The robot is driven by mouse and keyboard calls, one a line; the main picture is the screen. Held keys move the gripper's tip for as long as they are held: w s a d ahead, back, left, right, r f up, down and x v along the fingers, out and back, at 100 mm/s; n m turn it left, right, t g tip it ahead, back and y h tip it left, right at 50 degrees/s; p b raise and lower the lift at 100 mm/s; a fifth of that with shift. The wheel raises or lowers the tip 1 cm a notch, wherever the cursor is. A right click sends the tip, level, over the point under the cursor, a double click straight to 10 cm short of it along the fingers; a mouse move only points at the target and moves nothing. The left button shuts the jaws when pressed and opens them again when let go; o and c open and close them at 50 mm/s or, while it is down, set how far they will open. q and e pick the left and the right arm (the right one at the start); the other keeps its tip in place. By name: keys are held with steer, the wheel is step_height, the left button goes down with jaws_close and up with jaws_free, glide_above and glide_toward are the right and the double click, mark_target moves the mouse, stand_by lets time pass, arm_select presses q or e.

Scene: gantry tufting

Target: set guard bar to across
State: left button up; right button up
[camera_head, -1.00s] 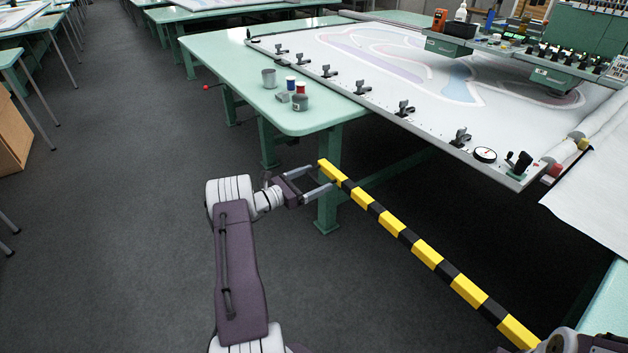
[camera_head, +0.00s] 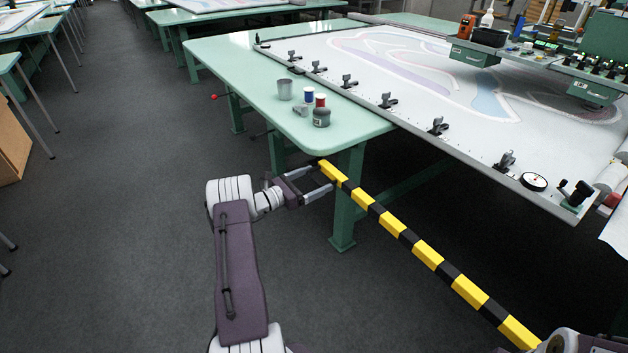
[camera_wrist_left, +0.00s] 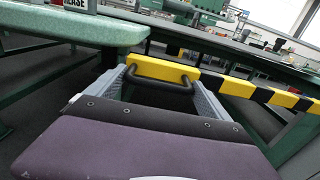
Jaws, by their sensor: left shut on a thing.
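The guard bar (camera_head: 427,254) is a long yellow and black striped bar. In the head view it runs from my left gripper (camera_head: 322,180) down to the lower right, in front of the green table. My left gripper is shut on the bar's far left end. In the left wrist view the gripper (camera_wrist_left: 165,85) has a dark handle between its fingers, in front of the yellow end of the bar (camera_wrist_left: 240,87). The bar's lower right end is partly hidden by a part at the bottom edge. My right gripper does not show clearly.
The green table (camera_head: 220,62) carries a white frame bed (camera_head: 400,80) with several black clamps. A grey cup (camera_head: 284,89) and small pots (camera_head: 321,112) stand near its corner. A red knob (camera_head: 214,97) sticks out at its left side. Open grey floor lies at left.

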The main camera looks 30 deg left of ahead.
arm_select(q)
steer(key=shift+a, duration=0.15)
steer(key=o, duration=1.8)
steer(key=shift+a, duration=0.1)
steer(key=p+v, duration=0.1)
steer(key=v, duration=0.8)
steer(key=shift+p, duration=0.35)
